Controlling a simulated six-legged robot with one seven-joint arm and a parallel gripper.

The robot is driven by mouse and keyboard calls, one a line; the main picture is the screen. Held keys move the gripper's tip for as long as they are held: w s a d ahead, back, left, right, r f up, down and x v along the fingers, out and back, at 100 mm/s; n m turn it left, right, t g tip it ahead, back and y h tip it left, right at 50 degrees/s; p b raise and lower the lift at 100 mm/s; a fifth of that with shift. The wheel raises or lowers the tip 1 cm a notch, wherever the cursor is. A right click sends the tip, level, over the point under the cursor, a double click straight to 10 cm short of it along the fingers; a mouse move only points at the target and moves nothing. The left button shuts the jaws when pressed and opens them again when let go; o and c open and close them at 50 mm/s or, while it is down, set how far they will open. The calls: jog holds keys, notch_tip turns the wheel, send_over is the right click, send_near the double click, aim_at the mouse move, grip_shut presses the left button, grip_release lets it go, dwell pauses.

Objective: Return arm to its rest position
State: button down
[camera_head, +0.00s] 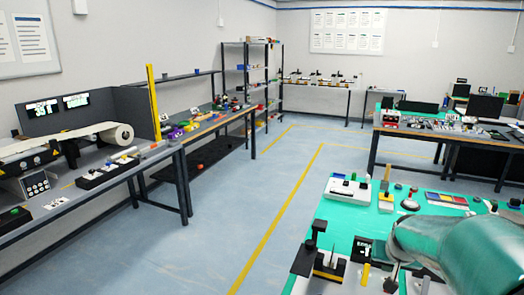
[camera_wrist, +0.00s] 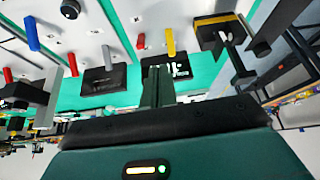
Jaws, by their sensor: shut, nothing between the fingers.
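My gripper (camera_wrist: 158,76) shows at the middle of the wrist view, its dark fingers together with nothing held between them. In the head view my teal-grey arm fills the lower right corner, over the near end of a green-topped table (camera_head: 335,212). In the wrist view the fingers point toward a small black device with a lit display (camera_wrist: 180,67). I cannot tell whether they touch anything.
A black and yellow fixture (camera_head: 328,265) and a white control box (camera_head: 348,188) stand on the green table near my arm. A mini conveyor (camera_head: 70,138) is on the left bench. The blue floor (camera_head: 215,225) between the benches is clear.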

jog(key=s+a+r+n+y, duration=0.1)
jog(key=s+a+r, duration=0.3)
jog(key=s+a, duration=0.5)
jog(key=s+a+r+n+y, duration=0.1)
jog(key=s+a+r+n, duration=0.2)
jog(key=s+a, duration=0.7)
jog(key=shift+s+r, duration=0.45)
jog(key=shift+s, duration=0.2)
